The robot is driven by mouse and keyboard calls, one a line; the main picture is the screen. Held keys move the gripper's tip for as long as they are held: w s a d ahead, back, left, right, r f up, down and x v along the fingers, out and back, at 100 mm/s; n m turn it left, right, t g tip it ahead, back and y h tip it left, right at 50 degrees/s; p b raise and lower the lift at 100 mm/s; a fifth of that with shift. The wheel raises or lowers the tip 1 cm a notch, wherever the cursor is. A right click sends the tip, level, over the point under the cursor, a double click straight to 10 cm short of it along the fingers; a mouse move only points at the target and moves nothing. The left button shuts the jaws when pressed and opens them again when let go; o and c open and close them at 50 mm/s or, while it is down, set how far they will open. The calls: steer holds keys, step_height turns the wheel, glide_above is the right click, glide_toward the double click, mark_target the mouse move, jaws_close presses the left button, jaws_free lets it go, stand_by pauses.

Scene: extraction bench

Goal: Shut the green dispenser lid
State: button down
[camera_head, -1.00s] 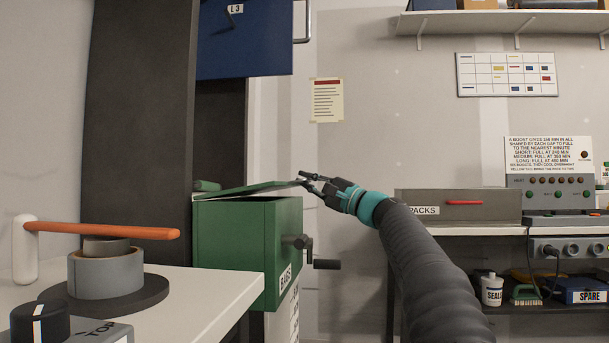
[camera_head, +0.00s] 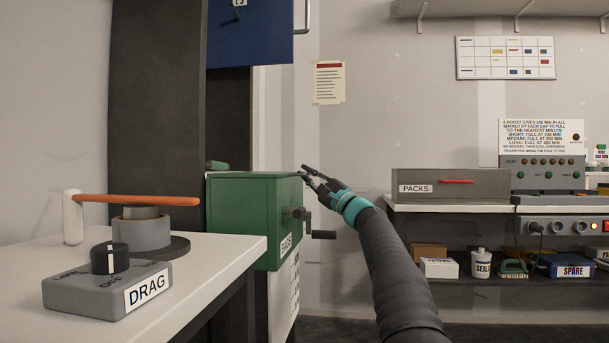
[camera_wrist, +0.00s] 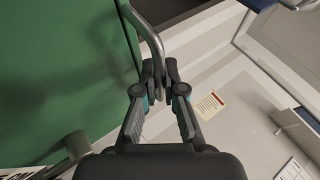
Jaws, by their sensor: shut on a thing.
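The green dispenser (camera_head: 250,222) labelled BAGS stands at the left of centre in the head view. Its lid is seen nearly edge-on along the top and looks flat, level with the box rim. My gripper (camera_head: 305,174) is at the lid's right edge. In the wrist view my gripper (camera_wrist: 160,72) is shut on the handle's end. Whether a thin gap remains under the lid cannot be told.
A dark crank (camera_head: 320,234) sticks out from the dispenser's right side. A white bench (camera_head: 205,262) with a DRAG switch box (camera_head: 110,290) and an orange-handled tape stand (camera_head: 140,200) is at left. A PACKS drawer (camera_head: 450,185) stands right, beside a control panel (camera_head: 545,178).

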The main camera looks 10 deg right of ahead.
steer(key=shift+w+f, duration=0.15)
steer(key=shift+f, duration=0.25)
steer(key=c, duration=1.3)
jaws_free()
steer(key=shift+d, duration=0.15)
steer(key=shift+o, duration=0.2)
steer(key=shift+r, duration=0.15)
steer(key=v, duration=1.2)
